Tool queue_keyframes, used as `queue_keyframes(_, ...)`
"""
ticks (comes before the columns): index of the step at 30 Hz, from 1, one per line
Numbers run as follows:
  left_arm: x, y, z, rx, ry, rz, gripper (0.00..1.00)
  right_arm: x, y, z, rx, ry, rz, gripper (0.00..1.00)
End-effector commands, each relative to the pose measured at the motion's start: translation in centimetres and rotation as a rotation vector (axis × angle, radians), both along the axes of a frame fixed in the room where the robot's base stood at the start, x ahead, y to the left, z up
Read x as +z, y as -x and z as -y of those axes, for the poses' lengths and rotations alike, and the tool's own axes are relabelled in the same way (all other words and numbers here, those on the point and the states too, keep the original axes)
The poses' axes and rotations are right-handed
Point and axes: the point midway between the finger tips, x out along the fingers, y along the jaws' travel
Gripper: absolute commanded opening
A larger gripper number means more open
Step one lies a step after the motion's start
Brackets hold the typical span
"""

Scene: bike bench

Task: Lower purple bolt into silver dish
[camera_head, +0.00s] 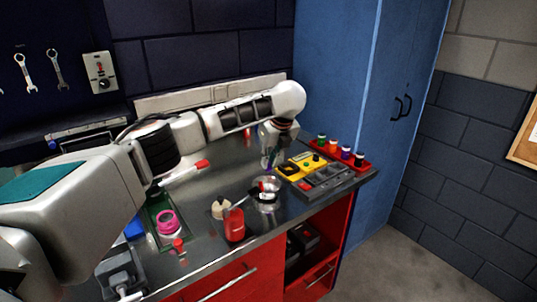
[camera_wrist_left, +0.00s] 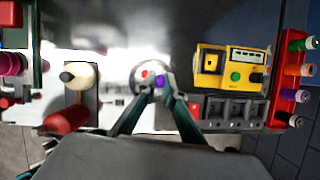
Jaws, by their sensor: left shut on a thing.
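The silver dish (camera_head: 266,184) stands on the grey bench top, left of the yellow meter. In the left wrist view the dish (camera_wrist_left: 148,68) lies just beyond my fingertips, with a small red item (camera_wrist_left: 145,73) showing inside it. My left gripper (camera_head: 268,165) points down above the dish. It is shut on the purple bolt (camera_wrist_left: 159,81), which shows between the tips of the left gripper (camera_wrist_left: 157,88) and overlaps the dish's right part in that view. Whether the bolt touches the dish cannot be told. The bolt's lower end is hard to make out. My right gripper is not in view.
A yellow meter (camera_head: 299,165) and a grey divided tray (camera_head: 328,182) stand right of the dish. A red rack (camera_head: 352,161) holds several coloured bottles. The bench's front edge is near.

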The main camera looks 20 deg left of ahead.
Motion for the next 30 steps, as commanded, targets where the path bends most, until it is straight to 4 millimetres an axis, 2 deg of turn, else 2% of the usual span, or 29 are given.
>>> queue_keyframes(30, -0.47, -0.44, -0.45, 0.000, -0.001, -0.001, 0.00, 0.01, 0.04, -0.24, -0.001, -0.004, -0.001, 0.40)
